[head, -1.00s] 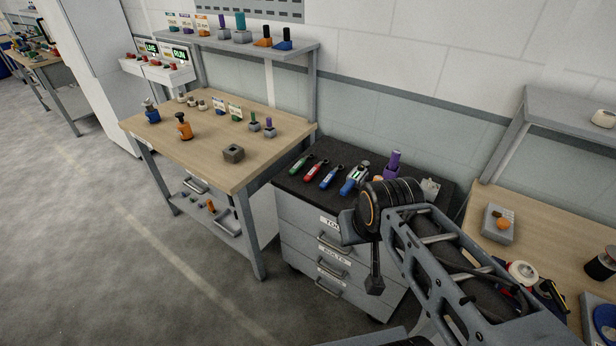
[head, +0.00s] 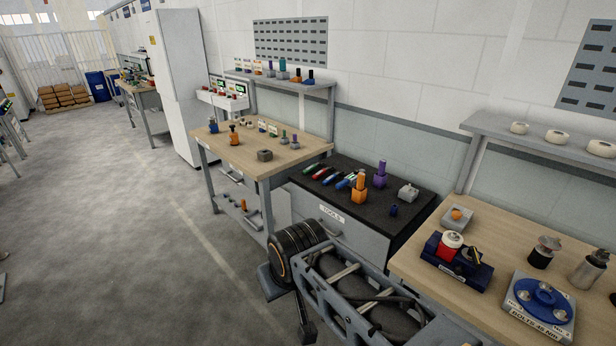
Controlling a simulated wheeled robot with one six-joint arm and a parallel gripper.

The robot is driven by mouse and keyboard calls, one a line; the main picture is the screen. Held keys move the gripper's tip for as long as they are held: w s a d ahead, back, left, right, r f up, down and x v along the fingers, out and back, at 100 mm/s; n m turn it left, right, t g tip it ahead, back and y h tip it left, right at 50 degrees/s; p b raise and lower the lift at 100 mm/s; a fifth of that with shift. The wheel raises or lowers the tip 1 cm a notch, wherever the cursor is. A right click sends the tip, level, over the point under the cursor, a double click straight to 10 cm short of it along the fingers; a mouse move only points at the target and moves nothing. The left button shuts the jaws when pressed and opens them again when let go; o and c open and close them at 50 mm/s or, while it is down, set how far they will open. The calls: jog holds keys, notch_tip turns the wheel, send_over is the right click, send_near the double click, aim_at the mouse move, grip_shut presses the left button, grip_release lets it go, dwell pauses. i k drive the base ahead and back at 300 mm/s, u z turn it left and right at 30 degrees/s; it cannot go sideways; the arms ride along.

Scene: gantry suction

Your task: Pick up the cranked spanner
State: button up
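Several hand tools lie in a row on the black top of the tool cabinet (head: 345,212): a green-handled one (head: 311,168), a red-handled one (head: 320,174), a blue-handled one (head: 330,177) and a blue and grey one at the right of the row. They are too small here to tell which is the cranked spanner. My arm crosses the bottom middle, in front of the cabinet's drawers and well short of the tools. My gripper cannot be made out in this view.
An orange holder (head: 360,191), a purple holder (head: 381,175), a grey block (head: 408,192) and a small dark blue piece (head: 393,210) share the cabinet top. Wooden benches stand left (head: 235,152) and right (head: 415,262). The floor at left is clear.

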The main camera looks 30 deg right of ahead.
aim_at(322, 171)
jog(key=u, duration=0.35)
jog(key=i, duration=2.8)
jog(key=z, duration=1.65)
jog(key=i, duration=0.85)
jog(key=z, duration=0.8)
